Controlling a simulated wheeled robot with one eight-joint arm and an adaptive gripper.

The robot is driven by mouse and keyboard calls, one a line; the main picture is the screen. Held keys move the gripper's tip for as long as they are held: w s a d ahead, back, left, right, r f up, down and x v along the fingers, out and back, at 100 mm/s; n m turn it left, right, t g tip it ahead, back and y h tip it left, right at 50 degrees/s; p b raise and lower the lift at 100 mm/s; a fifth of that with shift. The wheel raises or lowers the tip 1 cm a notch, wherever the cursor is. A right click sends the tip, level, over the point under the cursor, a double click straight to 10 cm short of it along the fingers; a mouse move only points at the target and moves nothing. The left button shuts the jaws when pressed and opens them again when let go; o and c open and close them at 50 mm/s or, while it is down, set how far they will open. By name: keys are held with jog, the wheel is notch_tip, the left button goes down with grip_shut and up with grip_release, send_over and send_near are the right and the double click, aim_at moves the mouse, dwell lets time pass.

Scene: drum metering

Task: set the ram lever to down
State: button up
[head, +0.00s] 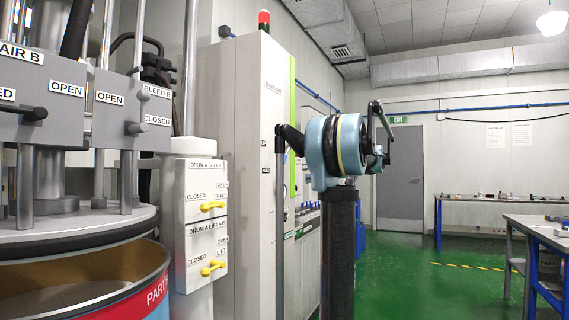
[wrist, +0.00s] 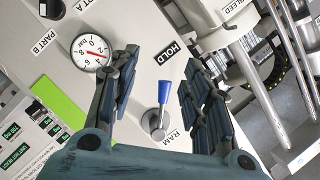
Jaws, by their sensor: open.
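The ram lever (wrist: 164,94) shows in the wrist view, with a blue grip on a metal stem and a round base on a light grey panel. A RAM label (wrist: 172,143) is beside the base. The grip points toward the HOLD label (wrist: 172,51). My gripper (wrist: 159,72) is open, with one finger on each side of the lever in the picture. No contact with the lever is visible, and I cannot tell the depth gap. No DOWN label is readable. The lever is not visible in the head view.
In the wrist view, a pressure gauge (wrist: 90,52) sits left of the fingers and metal rods (wrist: 262,85) stand at the right. In the head view, a drum (head: 95,285) and yellow bleed and air handles (head: 213,206) are at the left.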

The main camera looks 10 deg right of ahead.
jog(key=w+d+r+n+t+y, duration=0.1)
jog(key=w+d+r+y, duration=0.15)
jog(key=d+r, duration=0.35)
send_near(284, 156)
jog(key=shift+h, duration=0.35)
jog(key=x, duration=0.6)
jog(key=w+x, duration=0.1)
jog(key=x, duration=0.3)
jog(key=shift+d+f, duration=0.1)
jog(key=shift+f, duration=0.1)
grip_shut()
